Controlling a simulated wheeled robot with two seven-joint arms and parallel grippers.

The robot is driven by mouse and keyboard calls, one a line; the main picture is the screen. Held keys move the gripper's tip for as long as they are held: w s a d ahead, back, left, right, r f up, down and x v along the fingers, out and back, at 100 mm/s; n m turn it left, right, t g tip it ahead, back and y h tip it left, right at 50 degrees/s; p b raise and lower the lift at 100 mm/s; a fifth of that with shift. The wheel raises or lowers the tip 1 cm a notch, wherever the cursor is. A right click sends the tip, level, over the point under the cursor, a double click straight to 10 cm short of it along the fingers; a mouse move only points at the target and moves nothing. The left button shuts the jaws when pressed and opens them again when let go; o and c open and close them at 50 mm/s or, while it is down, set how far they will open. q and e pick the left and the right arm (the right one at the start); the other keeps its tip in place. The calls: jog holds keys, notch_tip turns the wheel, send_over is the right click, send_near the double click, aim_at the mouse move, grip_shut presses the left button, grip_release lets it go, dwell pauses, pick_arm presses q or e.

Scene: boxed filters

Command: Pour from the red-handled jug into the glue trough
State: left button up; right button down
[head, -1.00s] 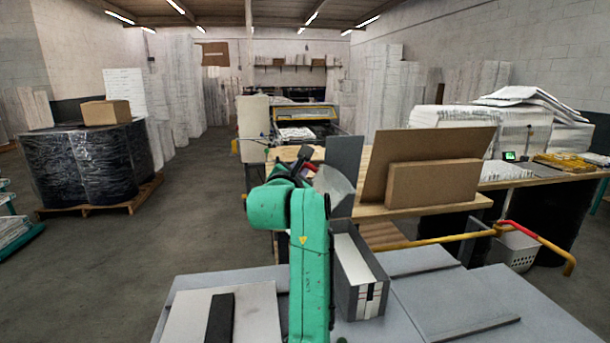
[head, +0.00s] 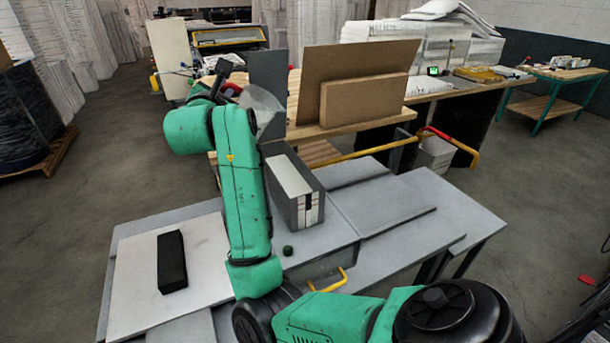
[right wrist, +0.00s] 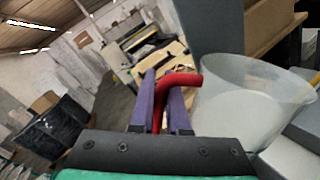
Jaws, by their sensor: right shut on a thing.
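The jug (head: 263,108) is a pale, translucent vessel with a red handle (head: 232,87). My right gripper (head: 222,84) is shut on the handle and holds the jug above the far side of the grey table. In the right wrist view, purple fingers (right wrist: 160,108) close around the red handle (right wrist: 180,79), with the jug (right wrist: 245,108) to their right; I see no contents clearly. A long, narrow black thing (head: 172,262) lies on a white board at the table's left; it may be the glue trough, but I cannot see a hollow. My left gripper is out of view.
A grey box with white packs (head: 297,212) stands mid-table, right of my right arm, close below the jug. A small dark green knob (head: 288,250) is near it. The table's right side (head: 385,205) is clear.

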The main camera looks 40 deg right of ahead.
dwell(0.7)
jog(key=shift+s+d+r+m+b, duration=0.1)
jog(key=shift+s+d+m+b, duration=0.05)
jog(key=shift+m+b, duration=0.4)
jog(key=shift+s+d+m+b, duration=0.1)
jog(key=shift+m+b, duration=0.15)
jog(key=shift+b, duration=0.2)
dwell(1.0)
jog(key=shift+s+d+m+b, duration=0.1)
jog(key=shift+m+b, duration=0.2)
dwell(0.4)
jog(key=shift+s+d+f+m+b, duration=0.3)
jog(key=shift+s+d+m+b, duration=0.1)
jog(key=shift+m+b, duration=0.6)
dwell(2.3)
jog(key=shift+s+d+f+b, duration=0.1)
jog(key=shift+d+b, duration=0.05)
jog(key=shift+b, duration=0.3)
dwell(0.9)
